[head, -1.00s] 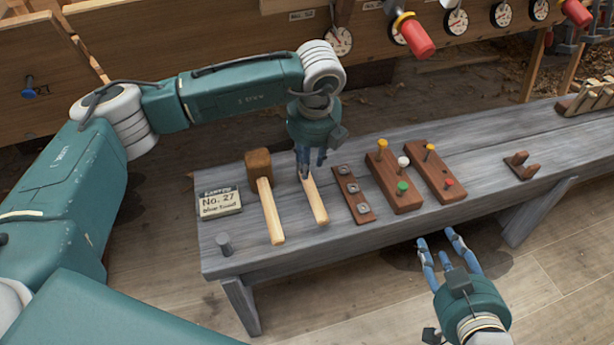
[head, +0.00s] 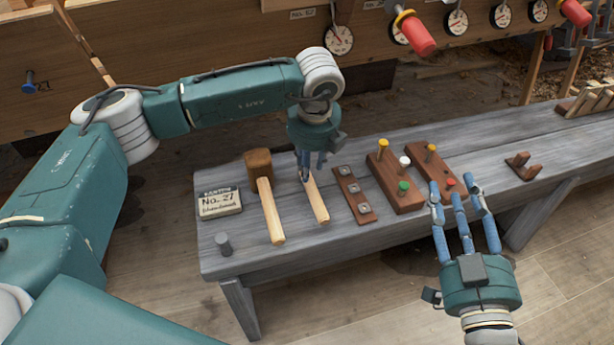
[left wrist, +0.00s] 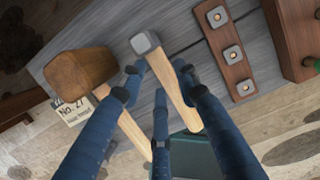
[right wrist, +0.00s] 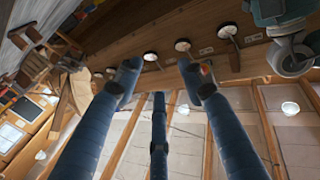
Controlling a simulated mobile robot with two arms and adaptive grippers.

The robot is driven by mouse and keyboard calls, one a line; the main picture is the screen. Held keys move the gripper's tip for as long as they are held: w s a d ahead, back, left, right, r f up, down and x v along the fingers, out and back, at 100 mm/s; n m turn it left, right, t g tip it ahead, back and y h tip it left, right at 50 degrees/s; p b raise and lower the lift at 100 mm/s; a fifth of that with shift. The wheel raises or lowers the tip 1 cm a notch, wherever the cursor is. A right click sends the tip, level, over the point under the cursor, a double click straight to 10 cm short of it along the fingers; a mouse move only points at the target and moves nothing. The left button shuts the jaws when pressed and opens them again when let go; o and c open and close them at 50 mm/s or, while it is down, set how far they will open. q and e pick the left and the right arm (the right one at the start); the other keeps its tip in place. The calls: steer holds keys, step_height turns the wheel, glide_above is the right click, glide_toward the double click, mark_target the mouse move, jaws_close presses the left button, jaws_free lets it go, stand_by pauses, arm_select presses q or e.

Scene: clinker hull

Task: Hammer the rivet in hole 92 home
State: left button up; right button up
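The steel-headed hammer lies on the bench, its pale handle (head: 318,203) towards the front edge. Its square metal head (left wrist: 146,43) shows in the left wrist view; my left arm hides it in the head view. My left gripper (head: 305,176) points down over the handle, fingers spread, with the handle (left wrist: 170,84) between them, nearer the right-hand finger. My right gripper (head: 458,190) is open and empty at the bench's front edge. A blue rivet (head: 29,84) sticks out of the hull plank (head: 110,90) at left. I cannot read a hole number 92.
A wooden mallet (head: 258,165) and a card (head: 219,202) reading No. 27 lie left of the hammer. A plate strip (head: 353,194) and pegged blocks (head: 394,182) stand to its right. Red-handled tools (head: 415,36) and dials (head: 456,22) line the hull behind the bench.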

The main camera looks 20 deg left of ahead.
arm_select(q)
steer(key=f, duration=0.1)
steer(key=f+b, duration=0.1)
steer(key=shift+s+a+f, duration=0.2)
steer(key=shift+f, duration=0.2)
steer(key=shift+w+f, duration=0.45)
steer(key=shift+f, duration=0.35)
steer(key=shift+w+f+b, duration=0.1)
steer(key=shift+f+b, duration=0.4)
steer(key=shift+b, duration=0.1)
steer(key=shift+a+f, duration=0.1)
steer(key=shift+f, duration=0.05)
arm_select(e)
steer(key=s+r+t+y, duration=0.2)
steer(key=s+r+t, duration=0.2)
steer(key=r+t, duration=0.3)
steer(key=shift+s+a+r, duration=0.15)
steer(key=shift+a+r, duration=0.05)
steer(key=shift+r, duration=2.5)
arm_select(q)
steer(key=shift+c, duration=0.4)
jaws_close()
steer(key=shift+w, duration=0.15)
steer(key=shift+a+r, duration=0.1)
steer(key=shift+r, duration=0.1)
